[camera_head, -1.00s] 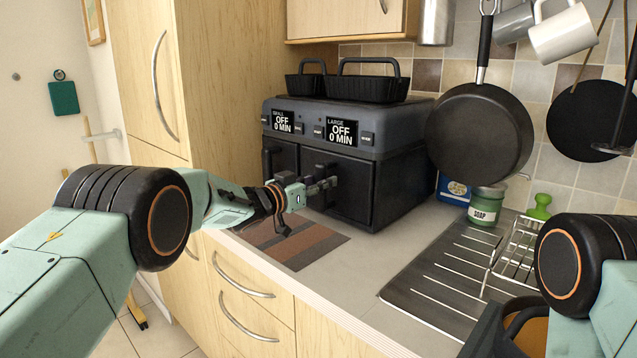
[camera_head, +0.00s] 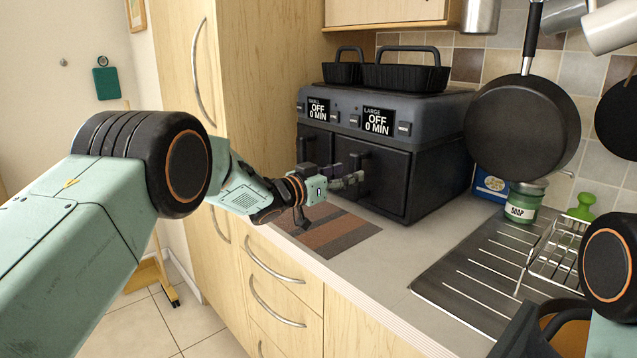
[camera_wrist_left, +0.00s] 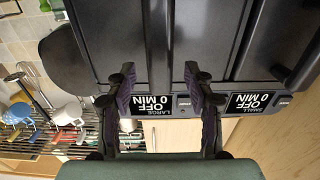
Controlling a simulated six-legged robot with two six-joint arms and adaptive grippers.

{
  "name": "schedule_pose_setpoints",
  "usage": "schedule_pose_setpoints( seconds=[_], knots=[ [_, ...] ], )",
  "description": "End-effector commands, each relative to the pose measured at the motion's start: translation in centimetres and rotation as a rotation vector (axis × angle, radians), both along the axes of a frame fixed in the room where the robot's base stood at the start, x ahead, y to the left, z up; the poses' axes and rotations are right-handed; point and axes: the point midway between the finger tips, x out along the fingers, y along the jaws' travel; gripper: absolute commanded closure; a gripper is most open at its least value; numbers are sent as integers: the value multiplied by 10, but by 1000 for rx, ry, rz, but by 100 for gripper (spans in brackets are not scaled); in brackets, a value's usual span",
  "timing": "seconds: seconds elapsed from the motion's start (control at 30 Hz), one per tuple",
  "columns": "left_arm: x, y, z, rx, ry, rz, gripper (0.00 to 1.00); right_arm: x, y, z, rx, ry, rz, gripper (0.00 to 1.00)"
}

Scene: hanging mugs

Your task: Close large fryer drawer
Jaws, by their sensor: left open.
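The black double air fryer (camera_head: 440,105) stands on the counter. Its large drawer (camera_head: 388,190) is the right one, under the "LARGE OFF 0 MIN" display; its front looks about flush, but a small gap is too hard to tell. My left gripper (camera_head: 352,178) is at the front of that drawer, partly covering its handle. In the left wrist view, where the fryer appears upside down, the open fingers (camera_wrist_left: 160,72) stand either side of the upright handle (camera_wrist_left: 160,45); contact cannot be told. The small drawer (camera_head: 316,150) is at left.
A striped mat (camera_head: 335,232) lies before the fryer. A drying mat (camera_head: 465,270) with a wire rack (camera_head: 553,255), a soap jar (camera_head: 523,203) and a hanging pan (camera_head: 522,125) are to the right. A tall wooden cabinet (camera_head: 265,90) stands left.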

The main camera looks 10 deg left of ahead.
Motion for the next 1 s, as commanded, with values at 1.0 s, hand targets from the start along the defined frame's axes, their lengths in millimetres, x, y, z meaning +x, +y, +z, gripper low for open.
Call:
schedule_pose_setpoints(
  seconds=[1.0],
  knots=[
    [-65,51,0,-1,1,0,47,0,0,0,0,0,0,47]
  ],
)
